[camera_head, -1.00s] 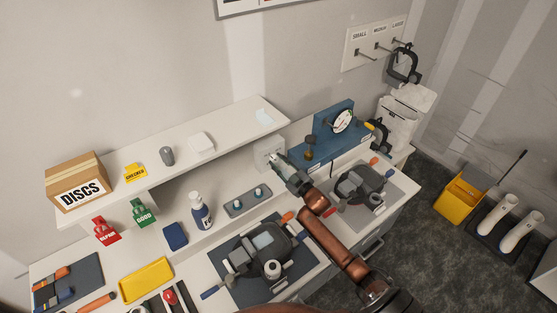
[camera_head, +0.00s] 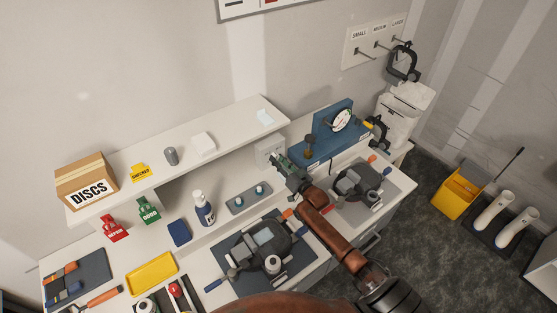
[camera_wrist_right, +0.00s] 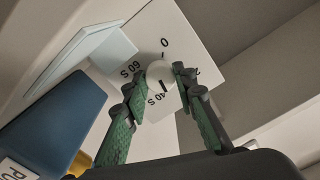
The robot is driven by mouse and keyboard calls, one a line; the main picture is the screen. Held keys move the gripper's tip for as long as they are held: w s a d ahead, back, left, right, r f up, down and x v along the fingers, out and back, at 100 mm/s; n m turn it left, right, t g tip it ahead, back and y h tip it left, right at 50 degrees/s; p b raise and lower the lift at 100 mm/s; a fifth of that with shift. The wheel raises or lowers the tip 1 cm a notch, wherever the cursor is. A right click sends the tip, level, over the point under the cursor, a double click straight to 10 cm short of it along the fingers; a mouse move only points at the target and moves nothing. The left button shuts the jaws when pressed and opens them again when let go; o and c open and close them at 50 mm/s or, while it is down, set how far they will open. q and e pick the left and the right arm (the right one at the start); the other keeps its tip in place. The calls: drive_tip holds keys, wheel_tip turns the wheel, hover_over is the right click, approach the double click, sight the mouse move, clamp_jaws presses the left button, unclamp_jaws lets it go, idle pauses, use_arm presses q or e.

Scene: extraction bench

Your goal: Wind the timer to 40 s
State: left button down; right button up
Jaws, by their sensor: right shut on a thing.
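The timer (camera_head: 268,150) is a pale box on the wall below the right end of the shelf. In the right wrist view its white face (camera_wrist_right: 187,42) carries the marks 0, 60 S and 40 S, with another mark partly hidden by a finger. My right gripper (camera_head: 277,160) is at the timer, its green fingers on either side of the round white knob (camera_wrist_right: 160,73); it is shut on the knob. A dark line near the knob's lower edge lies close to the 40 S mark; its exact setting is hard to tell. My left gripper is not in view.
The white shelf (camera_head: 226,133) runs above and left of the timer. A blue stand with a round gauge (camera_head: 341,121) stands to the right. Dark machines (camera_head: 262,247) sit on the bench below, beside my right arm. A blue block (camera_wrist_right: 55,115) is close to the left in the wrist view.

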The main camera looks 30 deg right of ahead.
drive_tip(key=m, duration=0.3)
drive_tip(key=shift+m, duration=2.3)
drive_tip(key=shift+d, duration=0.1)
drive_tip(key=o, duration=1.2)
drive_tip(key=shift+c, duration=0.2)
drive_tip(key=shift+s, duration=0.15)
drive_tip(key=shift+s+d, duration=0.15)
drive_tip(key=shift+s, duration=1.8)
drive_tip(key=shift+s+d, duration=0.15)
drive_tip(key=shift+s, duration=1.8)
